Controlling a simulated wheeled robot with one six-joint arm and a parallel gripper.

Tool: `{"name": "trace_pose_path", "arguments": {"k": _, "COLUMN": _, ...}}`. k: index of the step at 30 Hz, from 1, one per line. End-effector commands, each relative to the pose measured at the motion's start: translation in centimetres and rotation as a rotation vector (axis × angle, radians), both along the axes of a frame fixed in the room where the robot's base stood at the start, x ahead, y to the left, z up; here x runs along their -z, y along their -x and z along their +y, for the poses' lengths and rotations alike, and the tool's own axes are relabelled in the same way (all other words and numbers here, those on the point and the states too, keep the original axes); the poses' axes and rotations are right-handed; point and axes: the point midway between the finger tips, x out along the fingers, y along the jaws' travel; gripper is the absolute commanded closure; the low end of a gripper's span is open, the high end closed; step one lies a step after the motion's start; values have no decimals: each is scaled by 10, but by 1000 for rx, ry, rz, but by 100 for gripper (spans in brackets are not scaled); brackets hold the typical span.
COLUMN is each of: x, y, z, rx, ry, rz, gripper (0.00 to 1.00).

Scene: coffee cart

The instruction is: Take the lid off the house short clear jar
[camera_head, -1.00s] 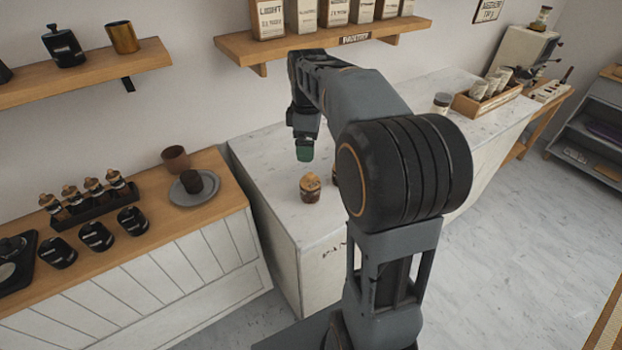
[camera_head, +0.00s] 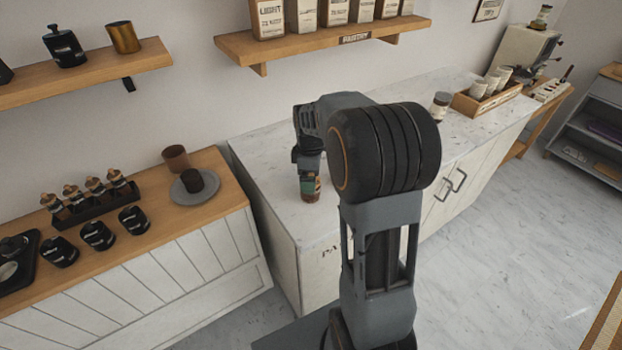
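A small jar with brown contents (camera_head: 311,196) stands on the near left part of the white marble counter. It looks like a short clear jar, but its label cannot be read. My gripper (camera_head: 307,181) points down at the jar, its greenish fingertip part at the jar's top. The gripper and arm hide most of the jar, including its lid. I cannot tell whether the fingers are open or shut, or touching the lid. Another jar with a pale label (camera_head: 440,105) stands farther back on the counter.
A wooden crate of cups (camera_head: 468,107) is at the counter's far right. A shelf of bags (camera_head: 330,40) hangs above the counter. A wooden sideboard (camera_head: 222,172) at left holds a plate (camera_head: 180,197), cups and canisters. The counter's middle is mostly clear.

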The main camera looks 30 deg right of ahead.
Motion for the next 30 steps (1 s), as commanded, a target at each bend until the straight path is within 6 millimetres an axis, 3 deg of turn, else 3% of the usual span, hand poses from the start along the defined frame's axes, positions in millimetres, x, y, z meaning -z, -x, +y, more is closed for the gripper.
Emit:
{"name": "trace_pose_path", "arguments": {"k": 10, "x": 7, "y": 0, "z": 0, "rx": -1, "ry": 0, "rz": 0, "gripper": 9}}
{"name": "trace_pose_path", "arguments": {"k": 27, "x": 7, "y": 0, "z": 0, "rx": -1, "ry": 1, "rz": -1, "gripper": 62}}
{"name": "trace_pose_path", "arguments": {"k": 30, "x": 7, "y": 0, "z": 0, "rx": -1, "ry": 1, "rz": -1, "gripper": 62}}
